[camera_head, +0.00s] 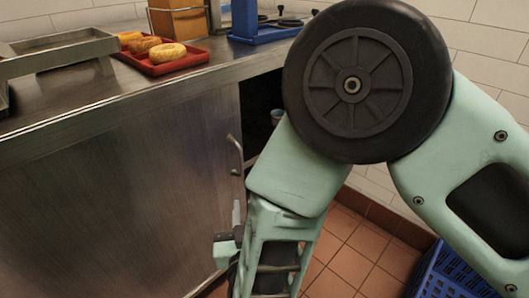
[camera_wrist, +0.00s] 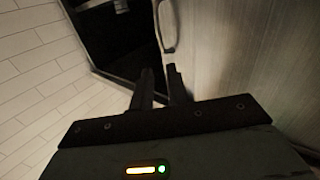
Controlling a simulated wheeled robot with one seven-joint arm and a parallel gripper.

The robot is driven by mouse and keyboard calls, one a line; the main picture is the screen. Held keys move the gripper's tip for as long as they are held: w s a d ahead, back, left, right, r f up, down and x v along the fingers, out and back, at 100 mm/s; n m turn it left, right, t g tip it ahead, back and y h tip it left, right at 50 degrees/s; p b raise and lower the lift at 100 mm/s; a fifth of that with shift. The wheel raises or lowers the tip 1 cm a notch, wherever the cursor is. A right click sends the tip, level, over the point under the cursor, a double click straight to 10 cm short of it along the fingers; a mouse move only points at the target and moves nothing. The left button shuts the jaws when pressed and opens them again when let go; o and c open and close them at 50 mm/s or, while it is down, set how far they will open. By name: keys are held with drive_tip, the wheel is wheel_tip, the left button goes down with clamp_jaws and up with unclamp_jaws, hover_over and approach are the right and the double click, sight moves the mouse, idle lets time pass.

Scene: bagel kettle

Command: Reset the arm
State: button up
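My green arm (camera_head: 300,170) reaches down in front of the cabinet, on the right of the head view. Its gripper end is not clearly visible there. In the wrist view, my gripper (camera_wrist: 160,76) shows two dark fingers with a narrow gap and nothing seen between them. They point toward a metal door handle (camera_wrist: 168,25), which lies beyond the fingertips and looks apart from them. The handle also shows in the head view (camera_head: 236,155), on the right edge of the steel cabinet door (camera_head: 120,190).
A dark cabinet opening (camera_head: 258,110) shows beside the door. On the steel counter (camera_head: 90,95) are a red tray (camera_head: 185,67) with bagels (camera_head: 166,53), a metal rack (camera_head: 60,50) and a blue stand (camera_head: 265,37). A blue crate (camera_head: 445,275) stands on the tiled floor (camera_head: 350,265).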

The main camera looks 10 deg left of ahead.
wheel_tip(320, 180, up, 6)
drive_tip(key=s+d+n+g+y, duration=0.1)
drive_tip(key=d+n+g+y, duration=0.15)
drive_tip(key=g, duration=0.85)
drive_tip(key=s+d+r+g+h, duration=0.1)
drive_tip(key=s+d+g+h, duration=0.1)
drive_tip(key=s+d, duration=0.35)
drive_tip(key=s+d+r+n+g+h, duration=0.1)
drive_tip(key=s+d+g+h, duration=0.15)
drive_tip(key=d, duration=0.65)
drive_tip(key=s+d+r+g+h, duration=0.2)
drive_tip(key=s+d, duration=0.3)
drive_tip(key=d, duration=0.2)
wheel_tip(320, 180, up, 27)
drive_tip(key=p, duration=2.8)
drive_tip(key=shift+w+r, duration=0.15)
